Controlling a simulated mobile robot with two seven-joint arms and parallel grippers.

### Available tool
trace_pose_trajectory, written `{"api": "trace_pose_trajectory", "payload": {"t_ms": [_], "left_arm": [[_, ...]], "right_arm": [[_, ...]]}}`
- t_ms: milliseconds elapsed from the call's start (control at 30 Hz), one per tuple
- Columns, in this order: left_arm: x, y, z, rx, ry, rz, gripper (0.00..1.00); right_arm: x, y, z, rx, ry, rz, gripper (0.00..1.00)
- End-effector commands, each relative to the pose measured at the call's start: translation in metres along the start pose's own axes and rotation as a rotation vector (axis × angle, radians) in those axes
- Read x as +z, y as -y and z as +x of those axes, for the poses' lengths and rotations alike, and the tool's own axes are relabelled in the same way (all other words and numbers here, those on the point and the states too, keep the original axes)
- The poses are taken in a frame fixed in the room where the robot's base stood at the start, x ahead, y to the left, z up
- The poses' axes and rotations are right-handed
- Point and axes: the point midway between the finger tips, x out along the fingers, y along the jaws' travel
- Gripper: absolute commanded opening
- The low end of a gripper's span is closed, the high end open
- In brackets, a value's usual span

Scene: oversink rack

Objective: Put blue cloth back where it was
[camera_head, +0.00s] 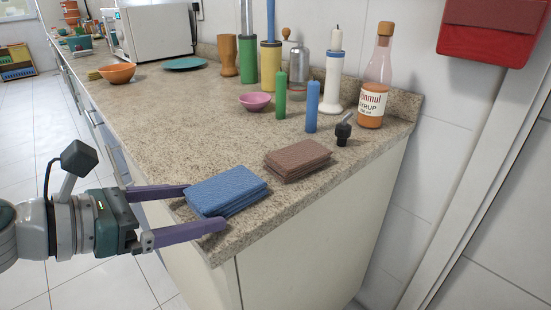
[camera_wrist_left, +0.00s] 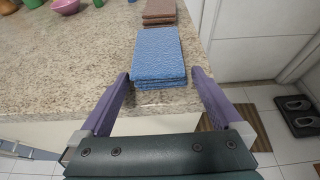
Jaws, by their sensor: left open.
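The blue cloth (camera_head: 228,189) lies folded flat on the counter near its front corner. It also shows in the left wrist view (camera_wrist_left: 158,56), ahead of the fingers. My left gripper (camera_head: 208,208) is open, with one purple finger on each side of the cloth's near end. In the left wrist view the fingers (camera_wrist_left: 161,84) stand apart on either side of that end, with visible space beside the cloth. Whether either finger touches the cloth I cannot tell. My right gripper is in neither view.
A folded brown cloth (camera_head: 297,160) lies just beyond the blue one. Blue (camera_head: 312,107) and green (camera_head: 281,96) candles, a pink bowl (camera_head: 255,102), a dark-capped stopper (camera_head: 343,131) and a syrup bottle (camera_head: 374,84) stand farther back. The counter (camera_head: 170,130) left of the cloths is clear.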

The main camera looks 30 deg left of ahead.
Motion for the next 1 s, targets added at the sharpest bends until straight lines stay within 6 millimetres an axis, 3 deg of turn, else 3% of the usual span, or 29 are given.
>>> {"api": "trace_pose_trajectory", "payload": {"t_ms": [267, 700, 1000], "left_arm": [[0.002, 0.0, -0.011, 0.0, -0.003, -0.001, 1.0], [0.002, 0.0, -0.088, 0.001, -0.002, -0.004, 1.0], [0.005, -0.001, -0.119, 0.012, 0.008, -0.021, 1.0]], "right_arm": [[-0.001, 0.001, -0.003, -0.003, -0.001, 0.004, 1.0], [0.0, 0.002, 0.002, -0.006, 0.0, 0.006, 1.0], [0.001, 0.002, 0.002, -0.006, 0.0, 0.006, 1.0]]}}
